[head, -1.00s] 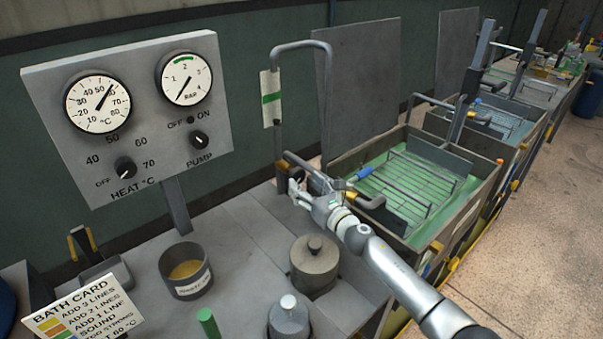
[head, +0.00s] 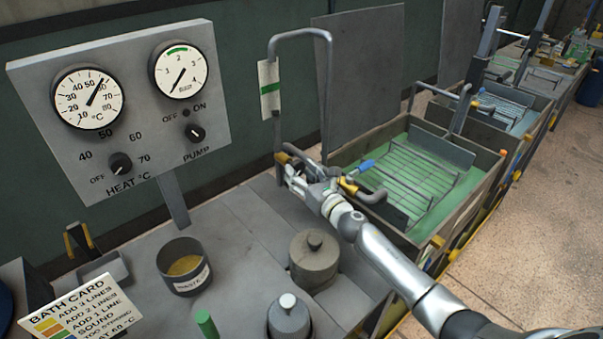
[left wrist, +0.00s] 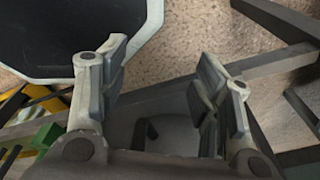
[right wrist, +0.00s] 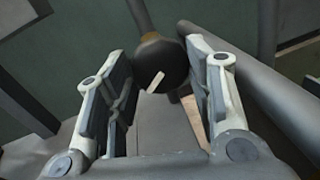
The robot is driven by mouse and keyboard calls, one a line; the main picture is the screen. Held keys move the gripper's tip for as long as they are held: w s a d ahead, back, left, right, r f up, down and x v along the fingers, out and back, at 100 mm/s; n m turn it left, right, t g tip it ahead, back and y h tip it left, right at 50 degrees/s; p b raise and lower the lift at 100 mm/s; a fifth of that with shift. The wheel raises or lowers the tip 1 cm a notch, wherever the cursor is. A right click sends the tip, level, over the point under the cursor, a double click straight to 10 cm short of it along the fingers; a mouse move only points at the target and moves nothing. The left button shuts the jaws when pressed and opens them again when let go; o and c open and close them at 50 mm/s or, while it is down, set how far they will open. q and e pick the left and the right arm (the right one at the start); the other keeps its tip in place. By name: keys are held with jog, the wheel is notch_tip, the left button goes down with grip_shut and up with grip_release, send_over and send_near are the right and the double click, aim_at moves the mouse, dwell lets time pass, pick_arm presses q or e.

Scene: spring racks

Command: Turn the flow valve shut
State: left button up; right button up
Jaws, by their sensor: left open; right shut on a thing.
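The flow valve appears to be the dark round knob (right wrist: 162,62) with a white mark and a brass collar in the right wrist view. It sits between the two fingers of my right gripper (right wrist: 158,85), which is shut on it. The white mark runs slantwise. In the head view my right gripper (head: 290,174) is at the low pipe beside the tall bent pipe (head: 328,95), and its fingers mostly hide the knob. My left gripper (left wrist: 160,90) is open and empty in the left wrist view; it is out of the head view.
A gauge panel (head: 75,160) stands at the left. A green bath (head: 465,210) with a wire rack lies to the right.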

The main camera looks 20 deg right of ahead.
jog(key=shift+m, duration=0.4)
jog(key=o, duration=0.7)
jog(key=shift+o, duration=0.2)
jog(key=s+d, duration=0.2)
jog(key=s, duration=0.9)
jog(key=shift+s+d, duration=0.15)
jog(key=shift+s, duration=0.2)
jog(key=shift+r, duration=0.1)
